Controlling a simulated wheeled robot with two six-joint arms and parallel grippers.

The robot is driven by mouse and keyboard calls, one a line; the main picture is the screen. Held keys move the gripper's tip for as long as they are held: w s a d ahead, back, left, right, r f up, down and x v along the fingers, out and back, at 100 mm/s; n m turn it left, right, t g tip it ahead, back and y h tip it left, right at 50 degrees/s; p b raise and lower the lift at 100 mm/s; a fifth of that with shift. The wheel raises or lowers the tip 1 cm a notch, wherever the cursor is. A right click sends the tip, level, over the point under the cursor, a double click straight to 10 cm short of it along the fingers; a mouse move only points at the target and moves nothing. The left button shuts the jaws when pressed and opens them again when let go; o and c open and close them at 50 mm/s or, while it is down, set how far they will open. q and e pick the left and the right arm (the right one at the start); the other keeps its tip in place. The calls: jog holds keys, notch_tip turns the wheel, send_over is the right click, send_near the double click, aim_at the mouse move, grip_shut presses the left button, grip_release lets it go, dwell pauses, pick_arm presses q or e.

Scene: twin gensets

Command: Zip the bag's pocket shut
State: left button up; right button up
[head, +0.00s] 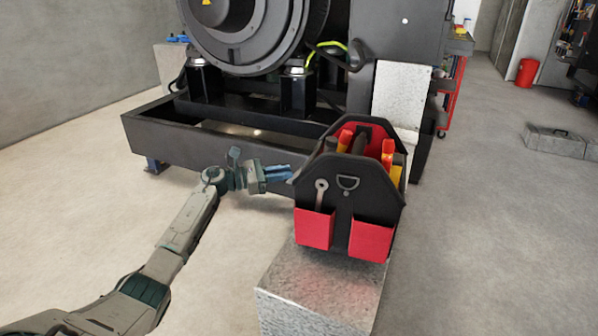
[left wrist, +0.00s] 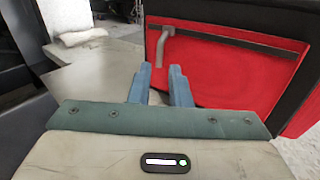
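The black and red tool bag (head: 345,185) stands upright on a pale stone block. In the left wrist view its red side pocket (left wrist: 230,75) faces me, with a dark zipper track (left wrist: 245,41) along the upper edge. A grey pull tab (left wrist: 164,44) hangs at the left end of the track. My left gripper (head: 288,174) is beside the bag's left side. Its two blue fingers (left wrist: 160,68) are apart and point at the pocket, just below the tab's upper part. I cannot tell whether they touch the tab. My right gripper is not in view.
Behind stands a genset on a black frame (head: 225,150), close beyond my left gripper. A grey case (head: 555,140) and a red bin (head: 527,72) are far right.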

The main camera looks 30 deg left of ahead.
pick_arm(q)
jog(key=x, duration=0.4)
jog(key=shift+w+d, duration=0.25)
grip_shut()
